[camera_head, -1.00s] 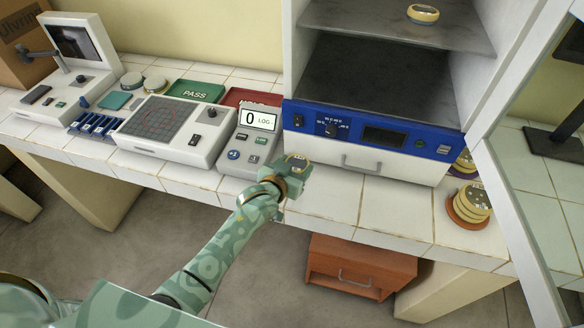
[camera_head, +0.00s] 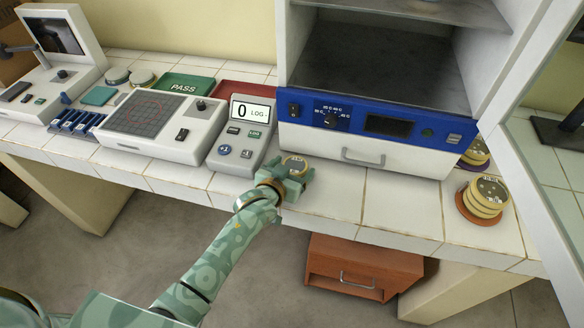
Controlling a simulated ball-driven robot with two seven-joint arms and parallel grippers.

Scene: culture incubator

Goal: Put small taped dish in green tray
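My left gripper (camera_head: 298,172) reaches over the front of the white tiled counter, just right of the counter device. The green tray (camera_head: 187,86), marked PASS, lies at the back of the counter, up and left of the gripper, behind the colony counter plate. My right gripper is not in view.
A red tray (camera_head: 250,91) lies behind the display device (camera_head: 241,140). A white plate reader (camera_head: 160,125) stands before the green tray. The open incubator (camera_head: 370,130) is behind right. Stacked dishes (camera_head: 484,197) stand at the right. Counter right of the gripper is clear.

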